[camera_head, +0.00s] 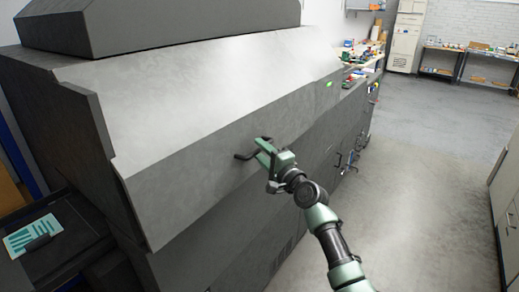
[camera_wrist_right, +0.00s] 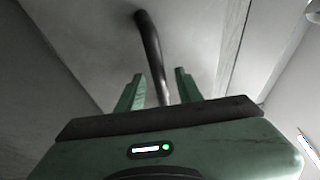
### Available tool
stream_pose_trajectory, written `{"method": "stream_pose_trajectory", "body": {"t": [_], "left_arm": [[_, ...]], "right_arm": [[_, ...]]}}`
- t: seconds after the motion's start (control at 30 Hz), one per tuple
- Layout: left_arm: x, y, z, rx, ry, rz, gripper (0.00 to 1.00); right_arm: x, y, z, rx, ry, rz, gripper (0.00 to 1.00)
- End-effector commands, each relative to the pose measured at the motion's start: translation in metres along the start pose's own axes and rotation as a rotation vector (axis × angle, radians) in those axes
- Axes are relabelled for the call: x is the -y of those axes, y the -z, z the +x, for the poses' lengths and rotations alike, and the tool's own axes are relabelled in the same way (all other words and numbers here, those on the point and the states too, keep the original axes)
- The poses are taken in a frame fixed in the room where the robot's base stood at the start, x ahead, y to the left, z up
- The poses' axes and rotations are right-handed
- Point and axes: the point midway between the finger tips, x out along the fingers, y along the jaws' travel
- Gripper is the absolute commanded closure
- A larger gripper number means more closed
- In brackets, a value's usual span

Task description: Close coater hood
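The coater hood (camera_head: 190,90) is a large grey sloped cover with a vertical front panel, filling the left and middle of the head view. Its lower front edge overhangs the darker machine body (camera_head: 215,250); I cannot tell whether a gap lies beneath. A dark bar handle (camera_head: 243,157) sticks out from the front panel. My right gripper (camera_head: 264,152) is at this handle. In the right wrist view the handle (camera_wrist_right: 150,45) passes between the two green fingers (camera_wrist_right: 158,89), which stand apart with space on both sides of it. My left gripper is out of view.
A dark side tray with a teal-and-white panel (camera_head: 33,235) is at the lower left. Small blue and dark fittings (camera_head: 348,160) stick out along the machine's far front. Cabinets (camera_head: 507,195) stand at right. The grey floor (camera_head: 430,140) between is clear.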

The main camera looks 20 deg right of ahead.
Motion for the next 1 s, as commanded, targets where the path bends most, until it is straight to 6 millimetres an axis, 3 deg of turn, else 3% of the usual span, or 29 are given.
{"method": "stream_pose_trajectory", "body": {"t": [0.4,0.43,0.57,1.0], "left_arm": [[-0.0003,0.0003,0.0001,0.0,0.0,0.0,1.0],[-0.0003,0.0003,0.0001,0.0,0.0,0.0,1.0],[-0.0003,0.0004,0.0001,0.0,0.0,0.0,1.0],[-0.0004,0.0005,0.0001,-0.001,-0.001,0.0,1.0]], "right_arm": [[-0.0004,0.0003,0.011,-0.001,0.0,-0.001,0.64],[-0.0004,0.0003,0.0109,-0.001,0.0,-0.001,0.67],[-0.0005,0.0003,0.0108,-0.002,-0.001,-0.001,1.0],[-0.0009,0.0004,0.0106,-0.002,-0.002,-0.001,1.0]]}}
